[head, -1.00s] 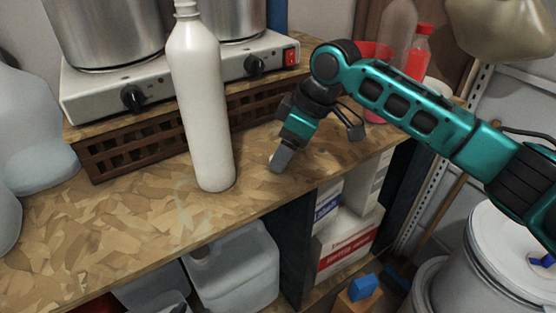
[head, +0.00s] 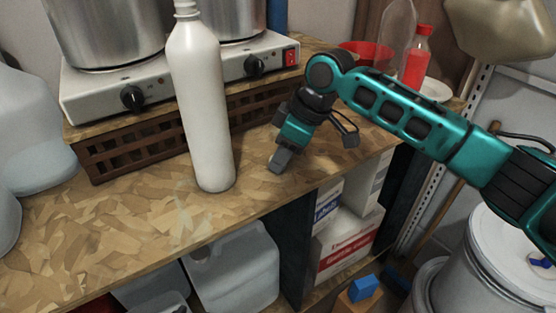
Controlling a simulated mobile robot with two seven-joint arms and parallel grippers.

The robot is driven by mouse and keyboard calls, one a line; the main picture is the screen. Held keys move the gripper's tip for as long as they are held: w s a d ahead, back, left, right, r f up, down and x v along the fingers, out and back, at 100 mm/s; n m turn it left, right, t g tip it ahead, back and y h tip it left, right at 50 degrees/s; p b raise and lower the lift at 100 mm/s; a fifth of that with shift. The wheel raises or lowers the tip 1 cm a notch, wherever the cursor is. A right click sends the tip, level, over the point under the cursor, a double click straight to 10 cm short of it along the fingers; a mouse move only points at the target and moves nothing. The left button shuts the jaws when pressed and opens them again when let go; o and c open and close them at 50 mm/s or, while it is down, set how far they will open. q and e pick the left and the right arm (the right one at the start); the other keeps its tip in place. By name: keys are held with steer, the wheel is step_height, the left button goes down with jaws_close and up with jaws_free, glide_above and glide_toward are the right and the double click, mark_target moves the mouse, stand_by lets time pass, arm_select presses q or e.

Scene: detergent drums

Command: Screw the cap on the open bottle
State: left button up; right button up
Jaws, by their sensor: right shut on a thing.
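The white bottle (head: 203,110) stands upright near the front of the wood-chip counter. Its threaded neck (head: 186,8) is at the top edge of the view and no cap shows on it; the very rim is hard to make out. My right gripper (head: 279,161) points down, low over the counter, a short way right of the bottle's base and apart from it. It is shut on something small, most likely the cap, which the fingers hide. My left gripper is not in view.
A hot plate (head: 150,92) with steel pots stands on a dark slatted rack behind the bottle. A red-capped bottle (head: 416,62) and red bowl (head: 368,52) are at the back right. A translucent jug (head: 35,125) is at left.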

steer(key=shift+c, duration=1)
steer(key=shift+r, duration=0.15)
steer(key=shift+r, duration=0.25)
step_height(320, 180, up, 19)
steer(key=p, duration=0.1)
steer(key=shift+r+p, duration=0.15)
steer(key=shift+p, duration=0.15)
